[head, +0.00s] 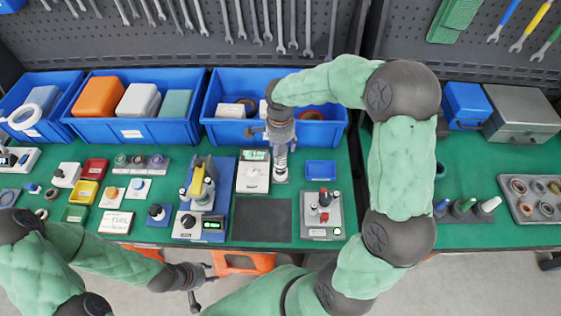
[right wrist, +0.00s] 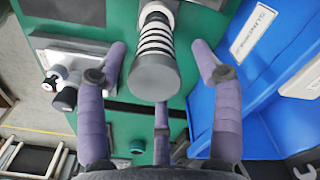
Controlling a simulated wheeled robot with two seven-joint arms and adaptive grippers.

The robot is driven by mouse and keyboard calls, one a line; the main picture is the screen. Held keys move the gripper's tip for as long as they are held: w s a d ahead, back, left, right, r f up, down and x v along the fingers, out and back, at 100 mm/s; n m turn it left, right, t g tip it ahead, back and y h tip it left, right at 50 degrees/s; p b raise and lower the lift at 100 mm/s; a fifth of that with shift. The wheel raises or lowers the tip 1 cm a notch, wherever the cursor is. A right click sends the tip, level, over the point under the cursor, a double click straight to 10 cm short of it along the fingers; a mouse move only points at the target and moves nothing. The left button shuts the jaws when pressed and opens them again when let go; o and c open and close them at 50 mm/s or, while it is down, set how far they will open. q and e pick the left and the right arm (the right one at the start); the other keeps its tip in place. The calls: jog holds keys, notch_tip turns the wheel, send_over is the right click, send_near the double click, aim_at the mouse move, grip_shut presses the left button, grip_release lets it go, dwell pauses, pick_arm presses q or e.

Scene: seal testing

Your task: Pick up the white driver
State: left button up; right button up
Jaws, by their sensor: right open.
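The white driver (head: 281,167) appears to be the upright, white-and-black ringed piece just right of a white device on the green bench. In the right wrist view the driver (right wrist: 156,45) shows white and dark rings and a wide grey end facing the camera. My right gripper (head: 279,135) is over its top, pointing down. In the wrist view my right gripper's fingers (right wrist: 160,75) are spread around the grey end, with visible gaps on both sides. My left gripper (head: 206,284) is empty in front of the bench, low, with its fingers spread apart.
A blue bin (head: 225,131) stands close behind the driver, and its wall is near a right finger. A white device (head: 253,178) stands close on the left. A small blue tray (head: 321,169) is on the right. A dark mat (head: 262,220) lies bare in front.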

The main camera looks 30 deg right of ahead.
aim_at(280, 163)
jog(key=f, duration=0.2)
jog(key=shift+s+a+f+b, duration=0.1)
jog(key=shift+s+f+b, duration=0.2)
jog(key=shift+f, duration=0.1)
jog(key=shift+w+f, duration=0.1)
jog(key=shift+f, duration=0.4)
jog(key=shift+c, duration=0.3)
grip_shut()
jog(key=shift+r, duration=0.1)
